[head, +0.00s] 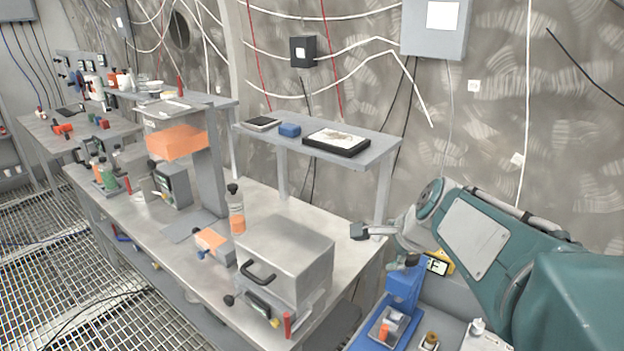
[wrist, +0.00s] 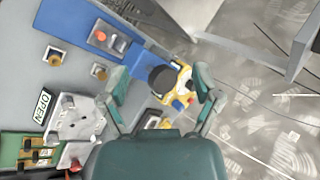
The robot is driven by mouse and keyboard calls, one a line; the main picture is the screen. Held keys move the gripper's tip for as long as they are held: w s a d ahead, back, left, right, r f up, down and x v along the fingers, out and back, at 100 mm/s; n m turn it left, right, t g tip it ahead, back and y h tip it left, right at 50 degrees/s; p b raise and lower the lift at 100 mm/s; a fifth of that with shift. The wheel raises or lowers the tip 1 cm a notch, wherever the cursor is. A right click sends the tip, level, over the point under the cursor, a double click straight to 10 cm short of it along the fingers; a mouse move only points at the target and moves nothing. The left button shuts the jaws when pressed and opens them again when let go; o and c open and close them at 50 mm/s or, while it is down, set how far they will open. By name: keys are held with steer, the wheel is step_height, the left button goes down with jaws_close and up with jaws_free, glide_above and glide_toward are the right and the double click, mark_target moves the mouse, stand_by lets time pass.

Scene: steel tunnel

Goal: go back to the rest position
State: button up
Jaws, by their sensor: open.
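My gripper (wrist: 162,84) is open in the wrist view, with its two teal fingers spread apart and nothing held between them. Beyond the fingers, in the gap, a dark round knob-like thing (wrist: 161,78) and a yellow item (wrist: 184,88) show. I cannot tell how far below the fingers they are. In the head view my teal arm (head: 480,240) reaches in from the right, bent at the right end of the workbench. The fingers are hard to make out there.
A steel workbench (head: 205,255) carries a metal box with a black handle (head: 285,255) and a bottle (head: 236,212). A raised shelf (head: 375,150) stands behind. Grated floor (head: 50,280) is clear at left.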

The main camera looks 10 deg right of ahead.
steer(key=s+a+f+n, duration=0.1)
steer(key=s+a+n, duration=0.2)
steer(key=s+n, duration=0.3)
steer(key=s+a+f+n+g, duration=0.1)
steer(key=s+a+n, duration=0.2)
steer(key=s+n, duration=0.2)
steer(key=s+a+n+h, duration=0.1)
steer(key=s+a+n, duration=0.2)
steer(key=s+n, duration=0.3)
steer(key=shift+s+f+n+g, duration=0.3)
steer(key=shift+s+f+n, duration=0.1)
steer(key=shift+n, duration=0.4)
